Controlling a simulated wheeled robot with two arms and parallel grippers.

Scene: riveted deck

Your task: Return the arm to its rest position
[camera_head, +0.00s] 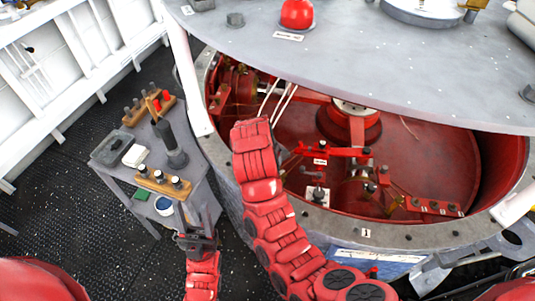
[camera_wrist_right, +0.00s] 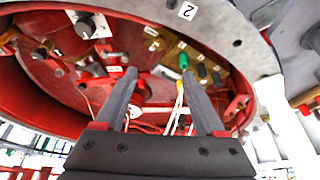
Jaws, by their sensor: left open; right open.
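My left gripper (camera_head: 198,222) is open and empty, pointing up the picture beside the small grey table in the head view. My right arm, red and segmented, reaches up from the bottom middle over the rim of the round red-lined housing (camera_head: 430,163). Its gripper is hidden behind the forearm there. In the right wrist view my right gripper (camera_wrist_right: 163,92) is open, its two dark fingers wide apart inside the housing. White cables (camera_wrist_right: 177,108) and a green-tipped part (camera_wrist_right: 183,61) show beyond and between the fingers, and nothing is visibly gripped.
A grey table (camera_head: 203,194) at left holds a dark upright cylinder (camera_head: 171,146), a clear bin (camera_head: 109,149) and wooden racks (camera_head: 164,184). A grey lid (camera_head: 400,75) overhangs the housing. Inside are a red-handled bar (camera_head: 335,152) and several small fittings. Dark floor (camera_head: 62,215) lies open at left.

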